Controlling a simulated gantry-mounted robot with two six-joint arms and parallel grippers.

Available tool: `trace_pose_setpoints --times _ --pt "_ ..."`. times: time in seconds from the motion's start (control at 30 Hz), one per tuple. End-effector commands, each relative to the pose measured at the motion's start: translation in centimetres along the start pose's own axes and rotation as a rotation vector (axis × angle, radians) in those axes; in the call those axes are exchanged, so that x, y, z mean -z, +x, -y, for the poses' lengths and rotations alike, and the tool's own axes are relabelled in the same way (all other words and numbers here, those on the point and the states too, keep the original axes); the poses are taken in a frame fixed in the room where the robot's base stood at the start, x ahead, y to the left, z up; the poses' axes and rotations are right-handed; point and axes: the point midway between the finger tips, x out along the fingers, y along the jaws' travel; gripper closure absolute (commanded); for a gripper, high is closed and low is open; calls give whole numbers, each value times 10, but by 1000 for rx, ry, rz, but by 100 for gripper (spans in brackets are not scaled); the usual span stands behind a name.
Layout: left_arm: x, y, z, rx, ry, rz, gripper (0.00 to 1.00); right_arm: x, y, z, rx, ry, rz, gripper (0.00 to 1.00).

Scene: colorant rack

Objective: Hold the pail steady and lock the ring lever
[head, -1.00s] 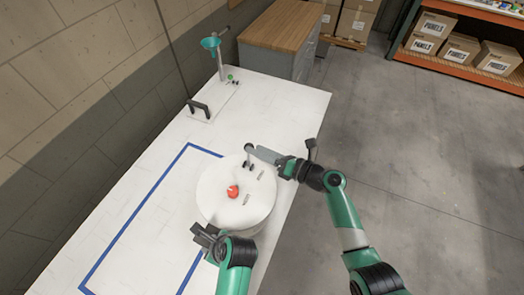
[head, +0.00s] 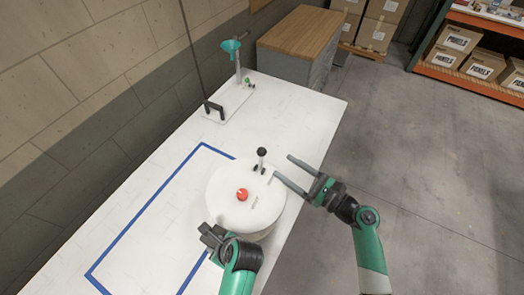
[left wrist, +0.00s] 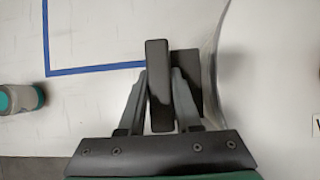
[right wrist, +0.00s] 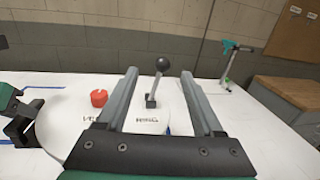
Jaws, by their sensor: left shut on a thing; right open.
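The white round pail (head: 222,185) stands on the table, with a red cap (head: 242,194) on its top. The ring lever (head: 262,160) has a black knob and stands roughly upright at the pail's far edge. My left gripper (head: 212,236) is shut on a dark handle block (left wrist: 158,85) at the pail's near left side. My right gripper (head: 283,170) is open and empty, to the right of the lever. In the right wrist view the lever knob (right wrist: 162,64) shows between the two fingers, apart from both.
Blue tape (head: 150,205) marks an area on the white table left of the pail. A plate with a black handle (head: 213,111) and a stand with a teal funnel (head: 232,46) are at the far end. A wood-topped cabinet (head: 300,35) stands beyond. Open floor lies right.

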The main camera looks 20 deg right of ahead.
Motion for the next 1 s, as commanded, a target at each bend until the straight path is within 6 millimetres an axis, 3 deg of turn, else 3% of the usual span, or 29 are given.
trace_pose_setpoints --times 0.13,0.3,0.47,0.73,1.0 --pt "0 0 0 0 1 -1 100 16 -16 2 28 27 -18 31" --pt "0 0 0 0 1 -1 100 15 -8 4 28 28 -17 31" --pt "0 0 0 0 1 -1 100 15 18 3 24 29 -17 31" --pt "0 0 0 0 1 -1 100 15 80 5 25 29 -18 31" --pt "0 0 0 1 1 -1 100 17 103 6 27 30 -18 31"
